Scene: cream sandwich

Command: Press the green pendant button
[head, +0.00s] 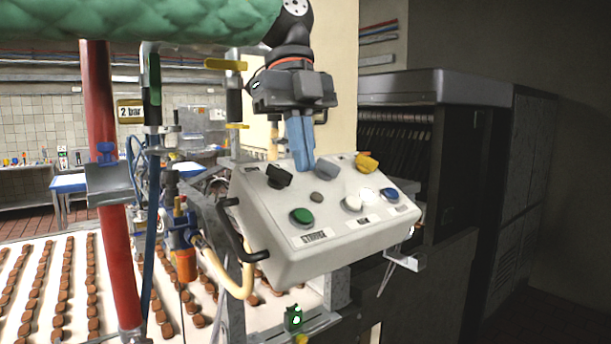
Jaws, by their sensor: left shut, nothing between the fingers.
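The pendant (290,254) is a light grey control box with a sloped top face, in the middle of the head view. The green button (302,216) is on the front left of that face, above a label that seems to read START. My left gripper (304,168) points down, with its blue fingers shut and empty. Its tips are at the far part of the panel in the picture, above and behind the green button and apart from it. I cannot tell whether the tips touch the panel. My right gripper is not in view.
A black switch (279,176), a yellow knob (367,162), a white button (353,203) and a blue button (389,195) share the panel. A black handle (233,232) sticks out on its left. Pipes and a red post (113,200) stand left. A dark machine (450,200) stands right.

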